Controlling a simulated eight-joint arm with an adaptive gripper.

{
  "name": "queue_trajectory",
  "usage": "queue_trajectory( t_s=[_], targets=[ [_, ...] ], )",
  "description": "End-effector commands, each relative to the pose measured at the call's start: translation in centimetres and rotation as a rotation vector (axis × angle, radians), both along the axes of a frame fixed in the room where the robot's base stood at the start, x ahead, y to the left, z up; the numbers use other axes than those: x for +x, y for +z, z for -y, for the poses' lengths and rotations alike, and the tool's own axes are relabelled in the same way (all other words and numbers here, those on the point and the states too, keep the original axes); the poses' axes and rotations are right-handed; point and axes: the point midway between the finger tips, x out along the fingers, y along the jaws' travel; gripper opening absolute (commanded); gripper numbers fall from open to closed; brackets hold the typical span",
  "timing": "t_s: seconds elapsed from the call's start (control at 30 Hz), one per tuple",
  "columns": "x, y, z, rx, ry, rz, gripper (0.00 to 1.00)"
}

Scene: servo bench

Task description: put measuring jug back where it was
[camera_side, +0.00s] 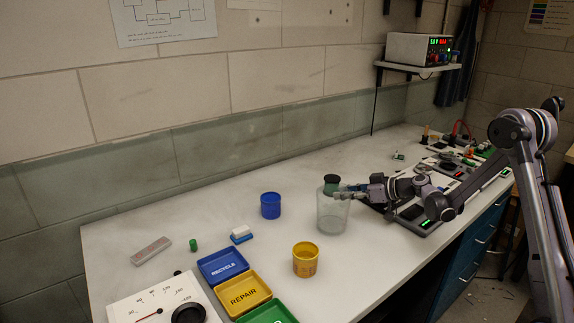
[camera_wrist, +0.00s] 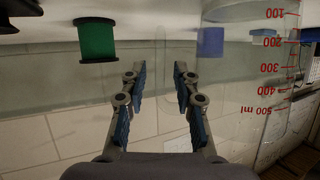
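The measuring jug (camera_side: 333,217) is clear and stands upright on the bench, right of the yellow cup. In the wrist view the jug (camera_wrist: 270,75) fills the right side, upside down in the picture, with red marks from 100 to 500 ml. My gripper (camera_side: 345,192) is level with the jug's upper part and overlaps its rim in the side view. In the wrist view its fingers (camera_wrist: 158,78) are apart. A faint clear outline, perhaps the jug's handle, shows around the fingertips; I cannot tell whether they touch it.
A dark green spool (camera_side: 331,180) shows behind the jug; a green spool (camera_wrist: 97,42) also shows in the wrist view. A blue cup (camera_side: 271,206) and a yellow cup (camera_side: 305,260) stand nearby. Blue recycle (camera_side: 222,265) and yellow repair (camera_side: 243,293) trays lie front left.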

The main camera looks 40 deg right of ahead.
Motion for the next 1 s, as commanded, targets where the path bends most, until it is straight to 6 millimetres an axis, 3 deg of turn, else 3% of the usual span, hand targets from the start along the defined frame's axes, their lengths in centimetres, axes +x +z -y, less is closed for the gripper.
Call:
queue_trajectory(
  t_s=[0.4, 0.7, 0.87, 1.0],
  targets=[
    [-6.8, 3.0, 3.1, 0.001, -0.005, 0.001, 0.3],
    [-9.5, 4.2, 4.1, 0.0, -0.001, -0.001, 0.3],
    [-9.8, 4.8, 2.2, 0.011, 0.004, -0.056, 0.3],
    [-10.4, 5.7, -1.8, 0.022, -0.001, -0.182, 0.3]
  ],
)
